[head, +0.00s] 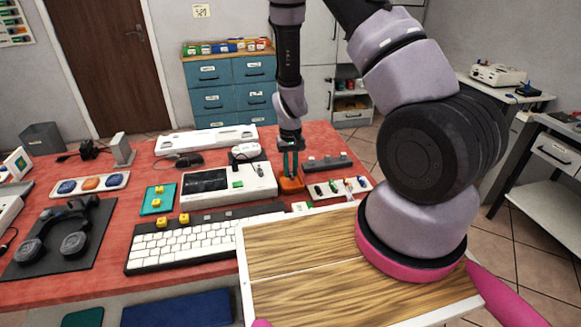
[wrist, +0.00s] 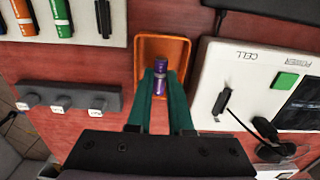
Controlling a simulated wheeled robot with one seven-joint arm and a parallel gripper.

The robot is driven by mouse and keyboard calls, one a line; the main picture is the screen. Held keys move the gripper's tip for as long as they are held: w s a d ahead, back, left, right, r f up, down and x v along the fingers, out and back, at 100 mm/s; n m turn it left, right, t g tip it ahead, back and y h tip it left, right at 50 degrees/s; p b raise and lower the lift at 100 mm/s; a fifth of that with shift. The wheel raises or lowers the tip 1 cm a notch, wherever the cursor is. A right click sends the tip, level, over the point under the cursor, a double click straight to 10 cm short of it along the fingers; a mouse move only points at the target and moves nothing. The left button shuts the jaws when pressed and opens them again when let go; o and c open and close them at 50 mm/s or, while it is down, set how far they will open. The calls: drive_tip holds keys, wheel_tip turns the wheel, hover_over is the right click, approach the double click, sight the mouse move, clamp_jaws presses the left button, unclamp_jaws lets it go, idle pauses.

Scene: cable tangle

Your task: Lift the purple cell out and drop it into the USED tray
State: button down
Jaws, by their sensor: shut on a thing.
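The purple cell (wrist: 160,78) is between the teal fingertips of my gripper (wrist: 161,88), which is shut on it. In the wrist view the cell shows against the inside of a small orange tray (wrist: 177,43). I cannot tell whether it touches the tray's floor. In the head view my gripper (head: 290,160) points down at the orange tray (head: 291,186), and the cell cannot be made out. No label on the tray is readable. The white device (wrist: 222,63) marked CELL and POWER lies right of the tray in the wrist view; it also shows in the head view (head: 225,198).
A grey strip with several plugs (wrist: 68,101) and a pale rack of coloured pens or connectors (wrist: 83,25) lie left of the tray in the wrist view. A keyboard (head: 196,236) is in front of the device in the head view. Red table surface surrounds the tray closely.

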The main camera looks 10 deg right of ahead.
drive_tip(key=c, duration=0.7)
unclamp_jaws()
drive_tip(key=shift+c, duration=0.2)
drive_tip(key=shift+r, duration=0.1)
drive_tip(key=s+d+r+m+t+y, duration=0.1)
drive_tip(key=s+r+t, duration=0.1)
drive_tip(key=r, duration=1.4)
drive_tip(key=s+d+r+m+t+y, duration=0.1)
drive_tip(key=s+r+y, duration=0.1)
drive_tip(key=r, duration=1.5)
drive_tip(key=s+d+r+m+t, duration=0.1)
drive_tip(key=s+d+r+t, duration=0.1)
drive_tip(key=s+r, duration=0.5)
drive_tip(key=s+d+r+m+t+h, duration=0.1)
drive_tip(key=s+r+t, duration=0.1)
drive_tip(key=s+r, duration=0.5)
drive_tip(key=shift+s+d+r, duration=0.2)
drive_tip(key=shift+s+d, duration=0.2)
drive_tip(key=shift+s, duration=0.1)
